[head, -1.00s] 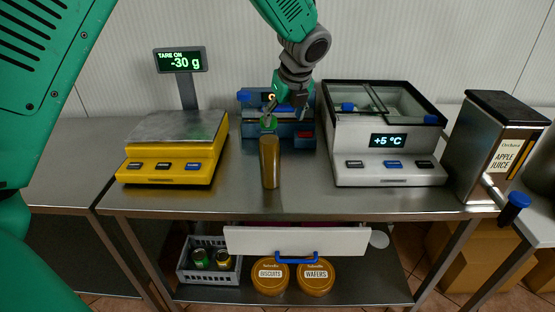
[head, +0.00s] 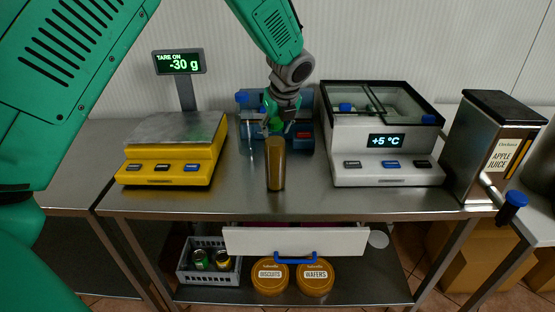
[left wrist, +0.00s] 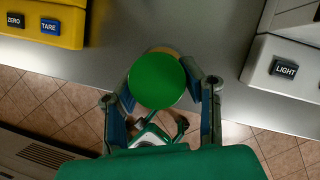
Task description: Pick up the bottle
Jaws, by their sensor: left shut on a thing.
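The bottle (head: 275,165) is brown with a green cap and stands upright near the front of the steel counter. My left gripper (head: 279,128) reaches down from above and behind and is shut on the bottle near its top. In the left wrist view, the round green cap (left wrist: 157,80) sits between the two fingers (left wrist: 160,98) and hides most of the bottle below it. No clear gap shows under the bottle. My right gripper is not in view.
A yellow scale (head: 165,168) reading -30 g stands left of the bottle. A blue device (head: 303,137) is behind it, and a white chilled case (head: 350,170) stands to the right. A juice dispenser (head: 475,150) is at the far right. An open drawer (head: 295,240) juts out below.

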